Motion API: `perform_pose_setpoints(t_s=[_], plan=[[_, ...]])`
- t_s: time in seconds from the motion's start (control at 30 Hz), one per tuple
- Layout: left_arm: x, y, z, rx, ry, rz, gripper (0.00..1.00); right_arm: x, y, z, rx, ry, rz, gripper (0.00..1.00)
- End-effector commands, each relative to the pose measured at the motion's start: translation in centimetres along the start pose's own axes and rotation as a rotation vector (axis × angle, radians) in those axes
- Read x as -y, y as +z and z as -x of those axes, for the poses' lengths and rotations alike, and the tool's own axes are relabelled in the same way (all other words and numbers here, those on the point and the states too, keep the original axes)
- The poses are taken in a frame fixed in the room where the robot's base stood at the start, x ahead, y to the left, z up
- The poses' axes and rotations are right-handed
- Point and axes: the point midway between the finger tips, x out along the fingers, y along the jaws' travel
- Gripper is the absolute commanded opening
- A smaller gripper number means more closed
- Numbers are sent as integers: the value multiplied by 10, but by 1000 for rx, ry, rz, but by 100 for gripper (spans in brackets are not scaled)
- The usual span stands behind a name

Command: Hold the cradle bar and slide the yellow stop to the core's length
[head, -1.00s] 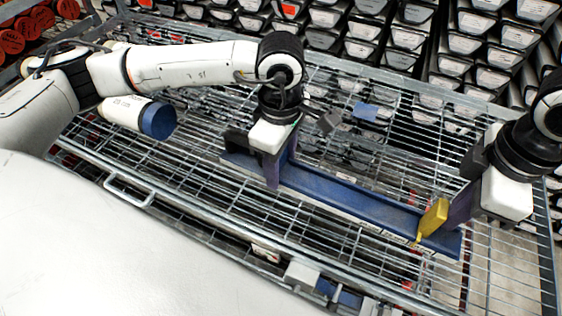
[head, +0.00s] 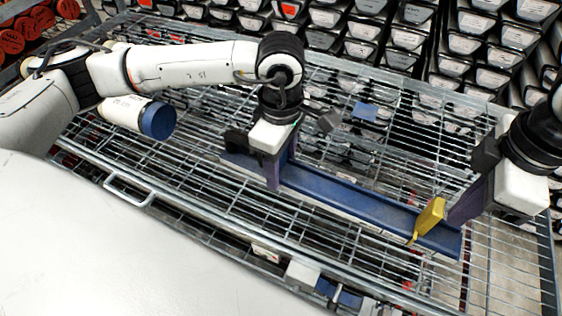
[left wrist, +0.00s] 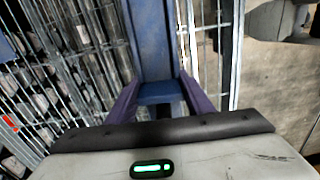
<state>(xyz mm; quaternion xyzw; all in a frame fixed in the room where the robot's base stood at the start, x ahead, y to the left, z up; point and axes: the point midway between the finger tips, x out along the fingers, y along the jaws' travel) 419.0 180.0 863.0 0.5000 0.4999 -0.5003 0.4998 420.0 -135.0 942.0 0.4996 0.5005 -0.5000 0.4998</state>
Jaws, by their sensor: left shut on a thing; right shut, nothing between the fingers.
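The blue cradle bar (head: 345,197) lies slantwise on the wire mesh. My left gripper (head: 279,172) is shut on the bar near its far-left end; its purple fingers straddle the bar in the left wrist view (left wrist: 160,95). The yellow stop (head: 428,218) sits on the bar near its right end. My right gripper (head: 454,216) is shut and empty, its fingertips close beside the right face of the stop; I cannot tell whether they touch. The core, a white tube (head: 122,110) with a blue cap (head: 157,120), lies to the left, beneath my left arm.
The wire-mesh rack (head: 225,210) spans the work area, with a metal handle (head: 128,190) at its front left. A small blue piece (head: 364,111) lies behind the bar. Rows of labelled trays (head: 470,45) stand at the back. Red round ends (head: 12,40) show at far left.

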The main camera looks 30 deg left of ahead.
Motion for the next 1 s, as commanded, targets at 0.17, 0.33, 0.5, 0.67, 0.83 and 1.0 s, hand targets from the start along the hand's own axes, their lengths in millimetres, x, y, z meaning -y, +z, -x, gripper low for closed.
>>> perform_pose_setpoints(t_s=[0.17, 0.33, 0.5, 0.67, 0.83, 1.0], plan=[[-1, 0, 1, 3, 3, 0, 4, 0, 0, 19, -1, 2, 0, 0], [-1, 0, 1, 3, 3, 0, 4, 0, -1, 36, -1, 3, 0, 0], [-1, 0, 1, 3, 3, 0, 4, 0, 0, 49, 0, 1, -1, 0], [-1, 0, 1, 3, 3, 0, 4, 0, 0, 52, 0, 0, 0, 0], [-1, 0, 1, 3, 3, 0, 4, 0, 0, 52, 0, 0, 0, 0], [-1, 0, 1, 2, 3, 0, 4, 0, 0, 52, 0, 1, 0, 0]])
